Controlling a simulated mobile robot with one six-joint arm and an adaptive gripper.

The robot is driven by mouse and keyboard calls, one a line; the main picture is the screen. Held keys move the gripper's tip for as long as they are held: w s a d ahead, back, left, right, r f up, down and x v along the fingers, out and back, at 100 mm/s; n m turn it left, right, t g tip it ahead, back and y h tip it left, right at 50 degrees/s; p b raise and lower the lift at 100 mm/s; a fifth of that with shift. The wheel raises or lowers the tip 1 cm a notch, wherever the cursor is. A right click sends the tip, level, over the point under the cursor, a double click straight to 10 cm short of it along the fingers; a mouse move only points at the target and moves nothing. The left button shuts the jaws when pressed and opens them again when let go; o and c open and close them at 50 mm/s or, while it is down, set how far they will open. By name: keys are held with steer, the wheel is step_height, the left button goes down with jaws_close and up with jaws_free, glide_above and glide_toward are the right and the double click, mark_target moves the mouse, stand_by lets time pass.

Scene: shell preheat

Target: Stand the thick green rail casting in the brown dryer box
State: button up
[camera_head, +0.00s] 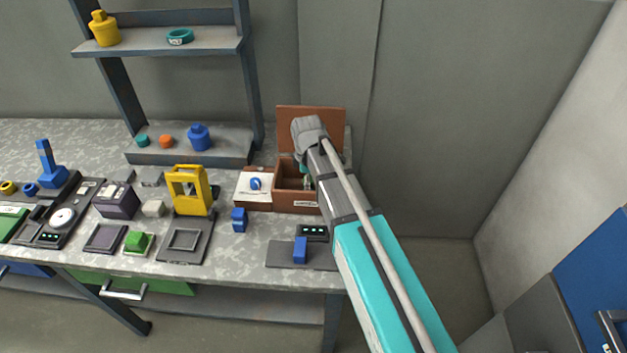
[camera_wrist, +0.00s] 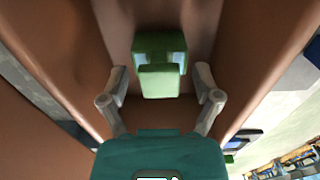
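The thick green rail casting (camera_wrist: 160,78) is inside the brown dryer box (camera_head: 297,201), against its brown inner surface. In the wrist view it sits between the two grey fingers of my gripper (camera_wrist: 161,72). The fingers are spread, with a gap on each side of the casting, so my gripper is open and not holding it. Brown box walls rise on both sides in the wrist view. The box lid (camera_head: 311,121) stands open at the back. In the head view my arm hides much of the box's right side, and the casting is barely visible. I cannot tell whether it stands fully upright.
A white panel with a blue knob (camera_head: 256,183) adjoins the box on the left. Blue blocks (camera_head: 239,220) and (camera_head: 300,250) stand in front. A yellow frame (camera_head: 190,190) stands further left. A shelf rack (camera_head: 160,41) rises behind the bench.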

steer(key=shift+o, duration=0.4)
steer(key=shift+r, duration=0.2)
step_height(320, 180, up, 13)
steer(key=p, duration=1.3)
steer(key=shift+f, duration=0.1)
stand_by(0.6)
